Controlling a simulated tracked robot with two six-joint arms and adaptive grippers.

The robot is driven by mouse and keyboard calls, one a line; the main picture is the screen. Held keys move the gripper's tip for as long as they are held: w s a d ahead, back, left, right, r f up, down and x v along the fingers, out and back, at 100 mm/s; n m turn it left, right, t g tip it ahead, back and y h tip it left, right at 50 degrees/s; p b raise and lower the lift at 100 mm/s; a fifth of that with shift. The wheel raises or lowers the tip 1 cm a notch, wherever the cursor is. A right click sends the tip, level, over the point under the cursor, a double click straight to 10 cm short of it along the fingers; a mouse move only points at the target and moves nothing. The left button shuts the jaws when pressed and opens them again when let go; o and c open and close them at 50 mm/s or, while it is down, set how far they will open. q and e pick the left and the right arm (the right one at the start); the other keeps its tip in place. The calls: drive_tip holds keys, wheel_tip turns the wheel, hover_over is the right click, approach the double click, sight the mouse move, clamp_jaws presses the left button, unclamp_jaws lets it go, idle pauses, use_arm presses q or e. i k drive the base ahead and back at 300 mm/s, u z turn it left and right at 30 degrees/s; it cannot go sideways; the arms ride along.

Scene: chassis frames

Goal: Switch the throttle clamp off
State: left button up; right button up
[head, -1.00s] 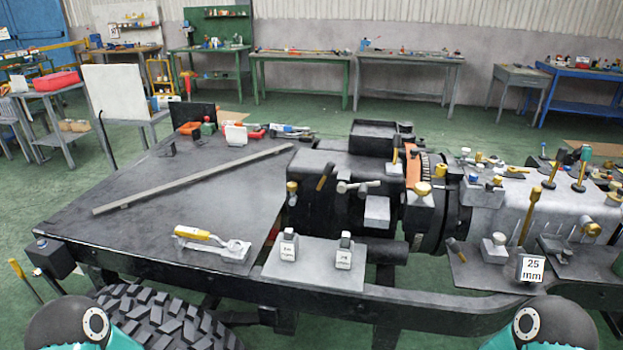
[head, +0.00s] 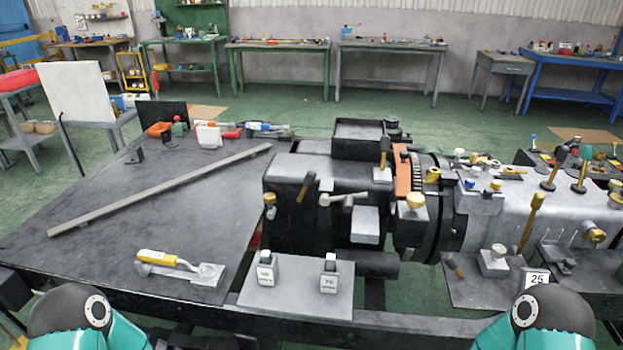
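A toggle-type clamp with a yellow handle (head: 168,258) lies low on a small grey plate (head: 205,290) at the front left of the chassis deck. Its handle lies nearly flat, pointing left from the pivot block at its right. No readable label marks it as the throttle clamp. Several other levers and knobs sit on the machine to the right, including a small light lever (head: 343,198) and a brass-coloured lever (head: 530,222). Neither of my grippers is in view; only teal and black parts of my arms show at the bottom corners.
Two small labelled switch blocks (head: 266,270) (head: 328,276) stand on a grey plate right of the clamp. A long grey bar (head: 160,190) lies across the deck. The dark engine housing (head: 320,220) rises at centre. Bare deck surrounds the clamp's left and far sides.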

sight(310, 175)
drive_tip(key=z, duration=1)
drive_tip(key=i, duration=0.15)
drive_tip(key=u, duration=2.15)
drive_tip(key=k, duration=1.25)
drive_tip(key=z, duration=0.9)
drive_tip(key=i, duration=1)
drive_tip(key=u, duration=0.05)
